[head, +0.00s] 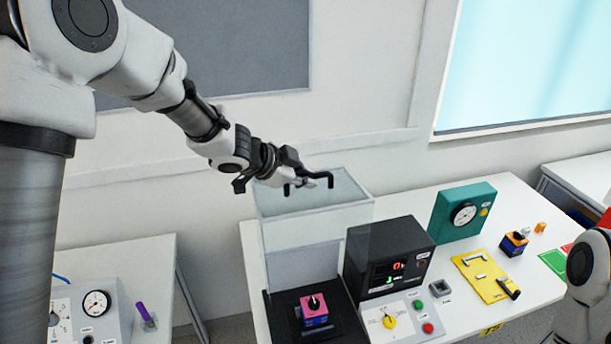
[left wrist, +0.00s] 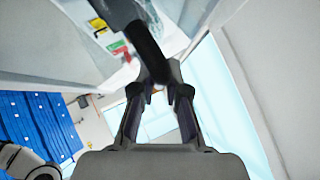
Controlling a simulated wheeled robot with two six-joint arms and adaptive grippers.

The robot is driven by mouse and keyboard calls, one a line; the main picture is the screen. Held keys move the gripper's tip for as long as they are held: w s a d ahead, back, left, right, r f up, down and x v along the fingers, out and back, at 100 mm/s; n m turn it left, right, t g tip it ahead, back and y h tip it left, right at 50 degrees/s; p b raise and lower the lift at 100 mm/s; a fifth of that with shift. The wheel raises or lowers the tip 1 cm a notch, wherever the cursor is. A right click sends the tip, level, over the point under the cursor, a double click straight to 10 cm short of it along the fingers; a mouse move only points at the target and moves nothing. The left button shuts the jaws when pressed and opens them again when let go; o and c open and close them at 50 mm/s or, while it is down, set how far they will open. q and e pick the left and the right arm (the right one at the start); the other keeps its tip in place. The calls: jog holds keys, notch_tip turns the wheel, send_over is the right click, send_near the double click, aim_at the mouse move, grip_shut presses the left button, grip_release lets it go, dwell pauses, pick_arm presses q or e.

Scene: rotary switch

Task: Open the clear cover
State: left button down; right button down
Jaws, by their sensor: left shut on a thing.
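The clear cover (head: 315,225) is a see-through box in the head view. Its walls rise above a black base (head: 281,318), with a pink-and-blue block with a dark rotary knob (head: 314,308) standing on the base. My left gripper (head: 310,181) is at the top of the cover, shut on its black handle. The left wrist view shows the fingertips (left wrist: 168,78) on the dark handle bar (left wrist: 146,52). The fingers partly hide the handle in the head view. Whether the cover's lower edge touches the base is hard to tell. My right gripper is out of view.
A black display box (head: 390,258) and a white panel with a yellow knob and buttons (head: 405,316) stand right of the cover. A teal gauge box (head: 463,212) and a yellow plate (head: 484,276) are farther right. A gauge panel (head: 90,312) stands on the left table.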

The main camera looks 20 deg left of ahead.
pick_arm(q)
jog(key=shift+f, duration=0.2)
jog(key=c, duration=1.2)
grip_release()
jog(key=shift+w+a, duration=0.1)
jog(key=shift+r, duration=0.1)
jog(key=shift+a+r, duration=0.1)
jog(key=shift+r, duration=0.1)
jog(key=v, duration=1.1)
jog(key=shift+s, duration=0.25)
jog(key=shift+s+a, duration=0.1)
